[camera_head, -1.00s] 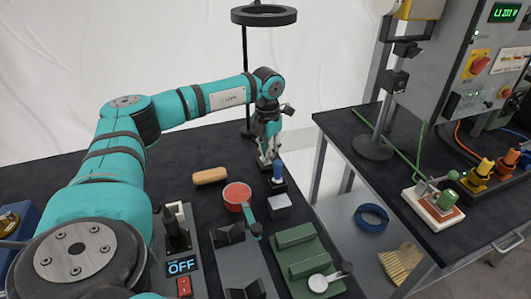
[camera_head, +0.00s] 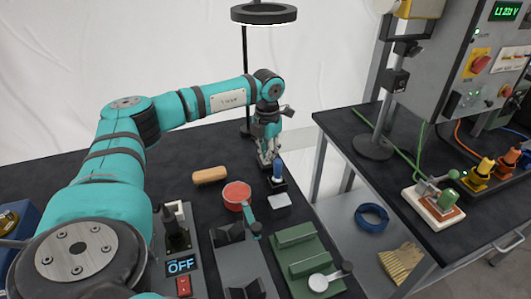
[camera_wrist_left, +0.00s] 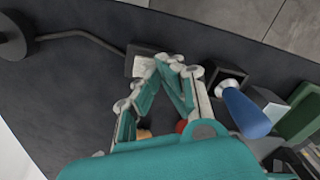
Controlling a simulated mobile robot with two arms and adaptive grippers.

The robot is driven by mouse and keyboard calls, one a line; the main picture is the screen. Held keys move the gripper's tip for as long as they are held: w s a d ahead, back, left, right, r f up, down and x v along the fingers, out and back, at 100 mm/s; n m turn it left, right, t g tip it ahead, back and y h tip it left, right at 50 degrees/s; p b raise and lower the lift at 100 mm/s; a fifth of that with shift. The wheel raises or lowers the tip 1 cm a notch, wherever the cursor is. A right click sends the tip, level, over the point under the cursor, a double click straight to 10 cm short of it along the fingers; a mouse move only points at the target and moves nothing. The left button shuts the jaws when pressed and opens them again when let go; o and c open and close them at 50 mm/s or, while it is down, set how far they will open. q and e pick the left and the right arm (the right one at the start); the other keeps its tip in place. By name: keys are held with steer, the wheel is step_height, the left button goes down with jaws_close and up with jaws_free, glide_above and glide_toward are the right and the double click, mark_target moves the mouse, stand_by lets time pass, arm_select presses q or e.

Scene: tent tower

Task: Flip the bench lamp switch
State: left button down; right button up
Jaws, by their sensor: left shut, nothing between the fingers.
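The bench lamp has a dark ring head (camera_head: 264,13) on a thin pole, and the ring's lower rim looks bright. In the left wrist view, its round base (camera_wrist_left: 10,42) and a dark rod show at the left. A small dark box with a pale top (camera_wrist_left: 143,66), which looks like the lamp switch, sits at the rod's end. My left gripper (camera_head: 269,160) is shut and empty, pointing down at the far bench edge. In the left wrist view its fingertips (camera_wrist_left: 165,62) are right beside the box; contact cannot be told. My right gripper is not in view.
A blue-handled tool (camera_head: 278,172) in a dark holder stands close to my left gripper. A tan cylinder (camera_head: 210,175), a red tub (camera_head: 236,195) and green blocks (camera_head: 296,236) lie nearer. A panel (camera_head: 179,266) reads OFF. A second bench (camera_head: 440,220) stands right.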

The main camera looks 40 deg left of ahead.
arm_select(q)
steer(key=shift+r+p, duration=2.65)
steer(key=shift+r, duration=0.7)
